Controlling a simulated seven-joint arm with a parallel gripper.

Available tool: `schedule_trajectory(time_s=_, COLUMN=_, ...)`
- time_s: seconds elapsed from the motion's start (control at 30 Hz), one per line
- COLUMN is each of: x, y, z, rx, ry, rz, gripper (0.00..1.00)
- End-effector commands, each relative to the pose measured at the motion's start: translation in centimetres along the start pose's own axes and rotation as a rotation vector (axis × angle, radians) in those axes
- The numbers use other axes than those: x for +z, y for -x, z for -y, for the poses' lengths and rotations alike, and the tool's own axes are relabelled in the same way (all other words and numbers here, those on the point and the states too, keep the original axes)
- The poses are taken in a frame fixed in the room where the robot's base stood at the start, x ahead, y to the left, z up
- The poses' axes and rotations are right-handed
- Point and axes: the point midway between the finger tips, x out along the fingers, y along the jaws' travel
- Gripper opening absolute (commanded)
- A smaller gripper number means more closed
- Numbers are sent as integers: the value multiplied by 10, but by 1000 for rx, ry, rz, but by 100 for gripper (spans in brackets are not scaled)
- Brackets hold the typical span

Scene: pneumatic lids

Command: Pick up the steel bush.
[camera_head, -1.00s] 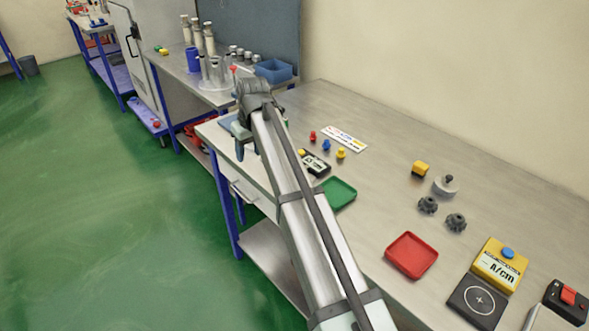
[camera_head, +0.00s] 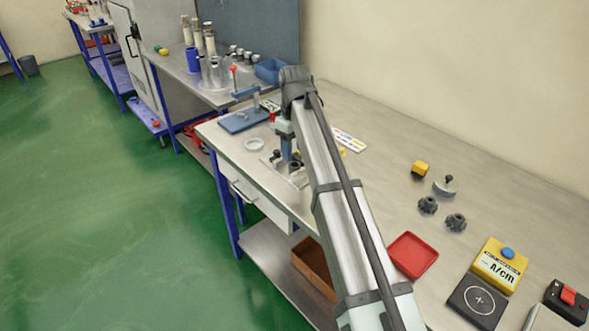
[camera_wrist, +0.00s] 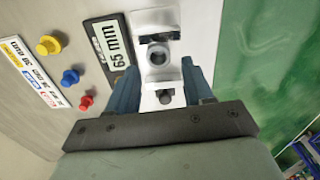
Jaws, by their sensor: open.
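What looks like the steel bush, a short grey ring with a dark bore (camera_wrist: 157,56), shows in the wrist view on a pale metal fixture (camera_wrist: 182,22). It lies just ahead of and between my fingertips. My gripper (camera_wrist: 158,70) is open, its two blue fingers apart with nothing held. I cannot tell its height above the ring. A small dark-ended part (camera_wrist: 165,97) shows closer in, between the fingers. In the head view my gripper (camera_head: 288,150) points down over the fixture, with a grey ring (camera_head: 295,167) beside it; my arm hides part of this area.
A "65 mm" label plate (camera_wrist: 112,52) lies left of the fixture. Red, blue and yellow knobs (camera_wrist: 71,77) stand further left. A blue-based press (camera_head: 243,118) and a white ring (camera_head: 254,144) are nearby. A red tray (camera_head: 412,255) sits toward the right.

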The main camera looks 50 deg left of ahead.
Motion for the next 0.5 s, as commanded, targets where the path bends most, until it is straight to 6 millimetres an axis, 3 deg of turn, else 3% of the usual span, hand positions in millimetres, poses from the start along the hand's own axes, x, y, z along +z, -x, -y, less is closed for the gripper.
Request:
schedule_trajectory(time_s=0.33, x=-1, y=-24, z=-1, rx=0, ry=0, rz=0, gripper=51)
schedule_trajectory(time_s=0.5, x=-3, y=-46, z=-3, rx=-1, ry=0, rz=1, gripper=51)
